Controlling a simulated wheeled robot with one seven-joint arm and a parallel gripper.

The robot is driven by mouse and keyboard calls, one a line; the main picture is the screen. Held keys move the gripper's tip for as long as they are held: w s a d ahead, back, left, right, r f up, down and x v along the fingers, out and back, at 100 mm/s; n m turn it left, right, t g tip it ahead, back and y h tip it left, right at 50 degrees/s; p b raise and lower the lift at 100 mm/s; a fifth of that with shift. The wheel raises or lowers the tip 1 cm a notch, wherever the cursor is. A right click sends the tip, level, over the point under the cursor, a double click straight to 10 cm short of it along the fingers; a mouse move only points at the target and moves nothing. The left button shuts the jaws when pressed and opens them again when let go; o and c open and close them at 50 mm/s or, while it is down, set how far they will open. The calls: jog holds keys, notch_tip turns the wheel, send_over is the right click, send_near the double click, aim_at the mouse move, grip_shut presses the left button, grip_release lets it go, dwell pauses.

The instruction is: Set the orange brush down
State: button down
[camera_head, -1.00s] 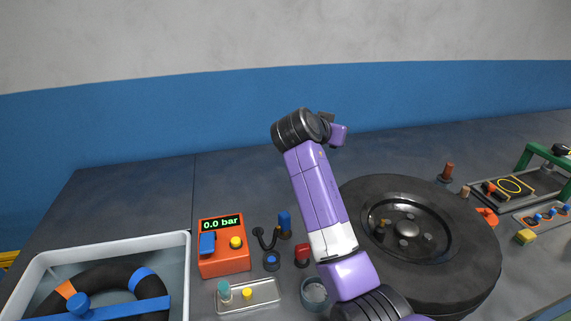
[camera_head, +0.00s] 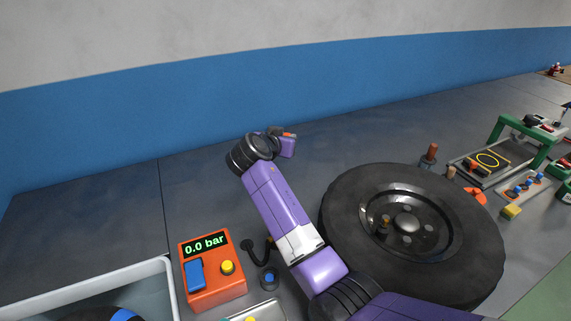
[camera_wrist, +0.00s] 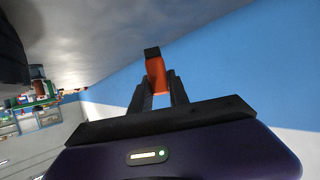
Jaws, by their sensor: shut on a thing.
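The orange brush (camera_wrist: 156,75) is between the two dark fingers of my gripper (camera_wrist: 157,92) in the wrist view. An orange body with a black end shows beyond the fingertips. The fingers are shut on it. In the head view my gripper (camera_head: 287,143) is up and left of the big wheel, seen against the dark bench, and only a small orange patch of the brush (camera_head: 289,134) shows there. The brush appears held above the surface, but its height is hard to tell. The rest of the brush is hidden by the fingers and wrist.
A black wheel (camera_head: 345,235) lies flat right of my arm. An orange gauge box (camera_head: 212,291) reading 0.0 bar stands left of it, beside a grey bin (camera_head: 160,266). Green-framed fixtures (camera_head: 497,129) stand at far right. The bench behind the gauge box (camera_head: 100,210) is clear.

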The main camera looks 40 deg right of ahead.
notch_tip(320, 180, down, 10)
jog(key=shift+r, duration=0.15)
dwell(0.3)
jog(key=c, duration=1.3)
grip_release()
jog(key=shift+o, duration=0.2)
jog(key=shift+r, duration=0.1)
jog(key=v, duration=1.2)
